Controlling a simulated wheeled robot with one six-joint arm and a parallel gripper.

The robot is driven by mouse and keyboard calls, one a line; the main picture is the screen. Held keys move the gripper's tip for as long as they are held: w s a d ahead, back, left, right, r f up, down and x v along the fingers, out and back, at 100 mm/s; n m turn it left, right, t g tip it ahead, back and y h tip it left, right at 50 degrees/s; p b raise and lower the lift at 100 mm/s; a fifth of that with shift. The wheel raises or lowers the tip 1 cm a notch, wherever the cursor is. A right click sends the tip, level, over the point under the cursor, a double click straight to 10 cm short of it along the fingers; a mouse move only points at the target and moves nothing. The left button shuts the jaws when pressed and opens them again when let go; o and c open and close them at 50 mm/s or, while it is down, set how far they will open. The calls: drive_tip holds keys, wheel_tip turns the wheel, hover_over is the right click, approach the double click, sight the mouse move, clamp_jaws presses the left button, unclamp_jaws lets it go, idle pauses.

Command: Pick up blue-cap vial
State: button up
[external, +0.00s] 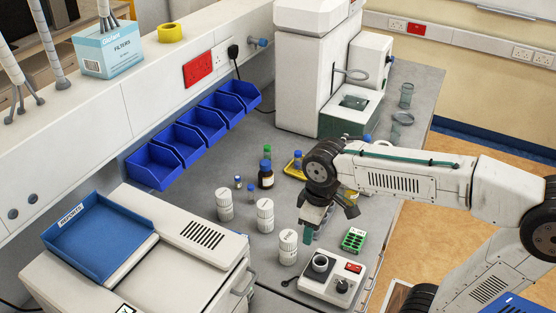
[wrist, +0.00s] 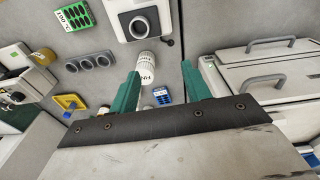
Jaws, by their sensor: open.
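A brown bottle (external: 266,177) with a dark blue cap is nearby. My gripper (external: 317,218) points down over the bench, right of the white bottles, apart from these vials. In the wrist view my gripper (wrist: 160,76) is open, its teal fingers apart with nothing held.
White labelled bottles (external: 265,214) stand left of my gripper. A green rack (external: 353,239) and a hotplate-like device (external: 333,278) are close by on the right and front. Blue bins (external: 203,132) line the wall. A yellow tray (external: 288,167) lies behind.

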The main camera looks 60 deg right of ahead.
drive_tip(key=w+d, duration=0.6)
drive_tip(key=w, duration=0.7)
drive_tip(key=n+g, duration=0.1)
hover_over(251, 186)
drive_tip(key=f, duration=1.2)
drive_tip(key=shift+s+d+f, duration=0.1)
drive_tip(key=shift+d, duration=0.1)
drive_tip(key=shift+d+f, duration=0.15)
drive_tip(key=shift+f, duration=0.2)
drive_tip(key=f, duration=0.7)
drive_tip(key=shift+a+f, duration=0.15)
drive_tip(key=shift+a, duration=0.1)
clamp_jaws()
